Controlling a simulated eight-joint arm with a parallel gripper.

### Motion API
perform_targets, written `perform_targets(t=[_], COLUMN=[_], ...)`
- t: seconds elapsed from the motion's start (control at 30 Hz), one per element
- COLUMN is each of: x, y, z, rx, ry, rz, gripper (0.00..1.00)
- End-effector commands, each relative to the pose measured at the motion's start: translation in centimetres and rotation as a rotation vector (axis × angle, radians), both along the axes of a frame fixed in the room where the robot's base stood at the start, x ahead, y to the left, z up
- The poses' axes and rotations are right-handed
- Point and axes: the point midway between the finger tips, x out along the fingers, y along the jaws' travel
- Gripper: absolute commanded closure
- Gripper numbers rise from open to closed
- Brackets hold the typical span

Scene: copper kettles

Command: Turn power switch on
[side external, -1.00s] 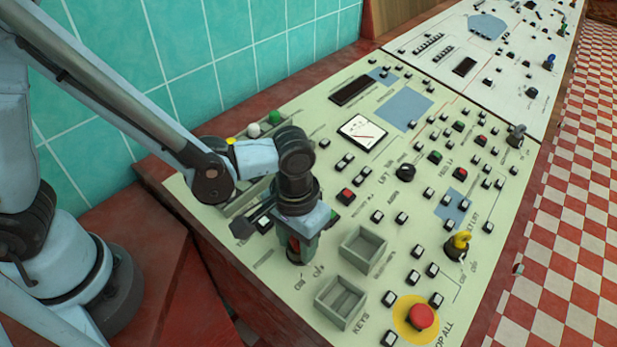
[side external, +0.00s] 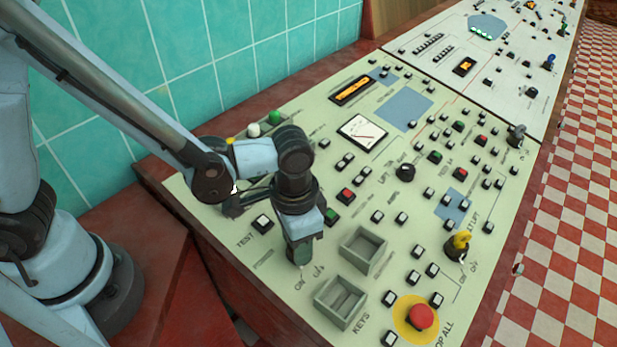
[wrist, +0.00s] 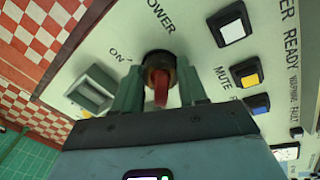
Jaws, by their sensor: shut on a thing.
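The power switch (wrist: 160,90) has a red handle in a dark round collar, and shows in the wrist view beside the printed words "POWER" and "ON". My gripper (wrist: 158,90) has its two green-grey fingers on either side of the handle and is shut on it. In the side external view my gripper (side external: 301,258) points down onto the near left part of the cream control panel (side external: 290,288), beside "ON/OFF" lettering. There the switch is hidden behind the fingers.
Two grey key trays (side external: 341,300) (side external: 362,250) stand just right of my gripper. A red stop button (side external: 421,317) on a yellow disc and a yellow-handled switch (side external: 459,245) lie farther right. An orange-lit display (side external: 353,89) and a meter (side external: 362,132) are farther back.

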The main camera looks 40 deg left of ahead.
Motion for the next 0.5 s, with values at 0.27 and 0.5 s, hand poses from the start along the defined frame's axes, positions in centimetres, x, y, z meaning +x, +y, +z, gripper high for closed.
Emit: perform_targets(t=[0.27, 0.5], x=[0.10, 0.11], y=[0.00, -0.01], z=[-0.01, -0.01], rx=[-0.001, -0.002], ry=[-0.003, -0.004], rz=[-0.048, -0.061], gripper=[0.89, 0.89])
